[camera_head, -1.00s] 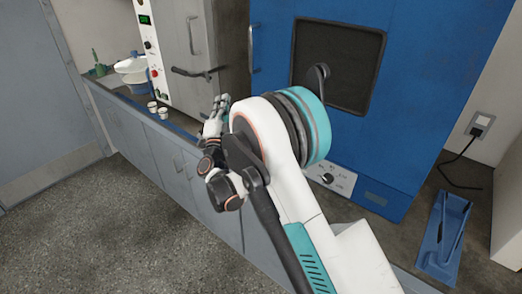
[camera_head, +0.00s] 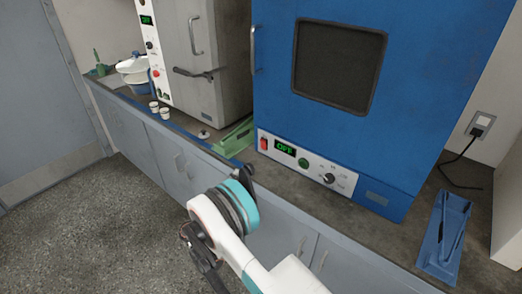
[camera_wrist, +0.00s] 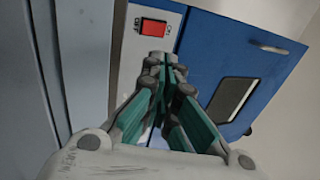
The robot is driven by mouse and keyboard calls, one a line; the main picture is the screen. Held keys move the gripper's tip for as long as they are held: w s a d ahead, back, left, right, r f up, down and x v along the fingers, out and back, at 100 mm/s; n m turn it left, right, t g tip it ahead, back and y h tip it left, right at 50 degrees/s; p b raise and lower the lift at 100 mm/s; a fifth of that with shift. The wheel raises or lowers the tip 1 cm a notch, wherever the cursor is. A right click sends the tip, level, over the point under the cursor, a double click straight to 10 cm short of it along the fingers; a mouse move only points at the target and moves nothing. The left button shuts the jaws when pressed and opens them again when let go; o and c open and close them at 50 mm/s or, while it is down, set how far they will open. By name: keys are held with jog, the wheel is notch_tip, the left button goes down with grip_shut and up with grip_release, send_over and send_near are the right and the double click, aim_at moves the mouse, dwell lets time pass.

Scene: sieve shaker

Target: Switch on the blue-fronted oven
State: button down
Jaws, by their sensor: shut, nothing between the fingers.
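The blue-fronted oven (camera_head: 340,120) stands on the bench with its door shut. Its white front panel (camera_head: 345,186) carries a red rocker switch (camera_head: 263,143), a green display (camera_head: 285,148) reading OFF, a green button (camera_head: 303,162) and a dark knob (camera_head: 329,178). In the wrist view the red switch (camera_wrist: 154,33) shows close up on the white panel. My gripper (camera_wrist: 168,62) is shut and empty, its tips just below the switch in that picture; whether they touch the panel I cannot tell. In the head view my arm mostly hides the gripper, low and left of the panel.
A grey oven (camera_head: 215,70) with a white control strip and its own red button stands to the left. A green object (camera_head: 236,138) lies between the ovens. Small white cups (camera_head: 160,108) stand further left. A blue tray (camera_head: 443,235) lies at right.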

aim_at(263, 144)
jog(key=b+x, duration=0.4)
jog(key=x, duration=1)
jog(key=shift+r, duration=0.1)
